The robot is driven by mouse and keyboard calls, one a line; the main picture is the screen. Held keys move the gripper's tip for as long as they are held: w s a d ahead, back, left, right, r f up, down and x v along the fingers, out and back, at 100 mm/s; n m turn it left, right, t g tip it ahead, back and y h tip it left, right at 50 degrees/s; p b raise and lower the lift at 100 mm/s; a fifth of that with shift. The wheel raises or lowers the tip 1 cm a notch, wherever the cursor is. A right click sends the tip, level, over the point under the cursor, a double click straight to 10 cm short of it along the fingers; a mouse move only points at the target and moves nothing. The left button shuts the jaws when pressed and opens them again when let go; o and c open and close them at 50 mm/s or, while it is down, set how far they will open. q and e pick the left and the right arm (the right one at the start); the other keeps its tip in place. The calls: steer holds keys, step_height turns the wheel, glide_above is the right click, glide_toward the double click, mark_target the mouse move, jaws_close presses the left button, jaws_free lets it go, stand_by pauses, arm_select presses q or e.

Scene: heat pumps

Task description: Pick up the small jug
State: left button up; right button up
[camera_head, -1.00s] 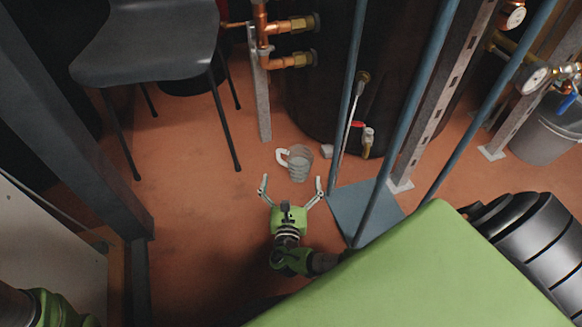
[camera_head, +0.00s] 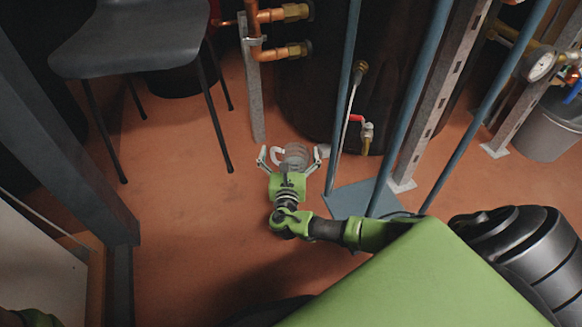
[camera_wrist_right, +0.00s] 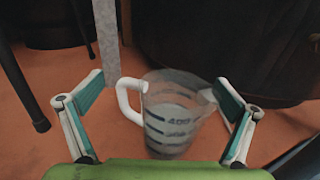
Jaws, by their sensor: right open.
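The small jug (camera_head: 296,154) is a clear measuring jug with a white handle and dark level marks. It stands upright on the reddish floor in front of the dark tank. My right gripper (camera_head: 290,160) is open, with one finger on each side of the jug. In the right wrist view the jug (camera_wrist_right: 172,112) sits between the open fingers of the gripper (camera_wrist_right: 160,88), its white handle toward the left finger. The right fingertip looks close to the rim; I cannot tell if it touches. The gripper body hides the jug's lower part. My left gripper is out of view.
A dark tank (camera_head: 310,105) with a red-handled valve (camera_head: 362,130) stands behind the jug. Blue poles (camera_head: 346,85) and a blue base plate (camera_head: 360,200) are at its right. A grey chair (camera_head: 135,40) stands at the left. The floor (camera_head: 190,220) at the front left is clear.

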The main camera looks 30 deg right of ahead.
steer(key=shift+c, duration=0.4)
steer(key=c, duration=2.5)
steer(key=shift+c, duration=0.9)
steer(key=shift+r, duration=0.15)
